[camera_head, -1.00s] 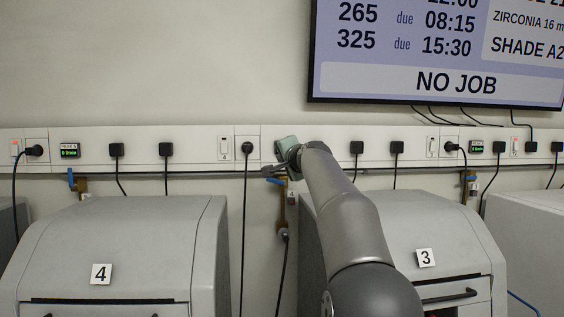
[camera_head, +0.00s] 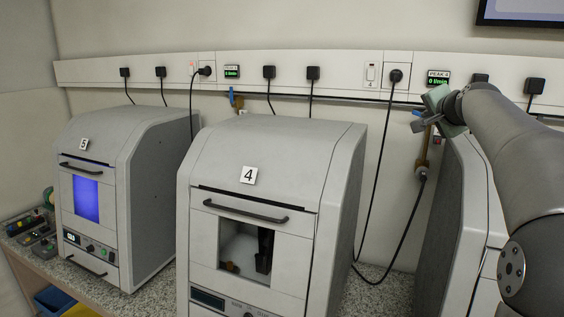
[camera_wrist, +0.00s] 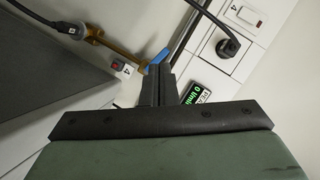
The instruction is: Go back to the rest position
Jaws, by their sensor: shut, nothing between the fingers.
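My gripper (camera_head: 432,108) is at the right of the head view, at the end of my raised arm. It is close to the wall rail, by the blue-handled brass valve beside machine 4. In the wrist view its two dark fingers (camera_wrist: 157,88) are together with nothing between them. The blue valve handle (camera_wrist: 160,57) shows just beyond the fingertips; I cannot tell whether they touch it. A small green-lit flow display (camera_wrist: 198,97) is partly hidden beside the fingers and reads 0 l/min.
Machine 4 (camera_head: 268,150) stands in the middle, with another machine (camera_head: 122,140), lit blue inside, to its left. A black cable (camera_head: 377,170) hangs from a socket on the white wall rail (camera_head: 340,80). Small controls (camera_head: 30,230) lie on the counter at far left.

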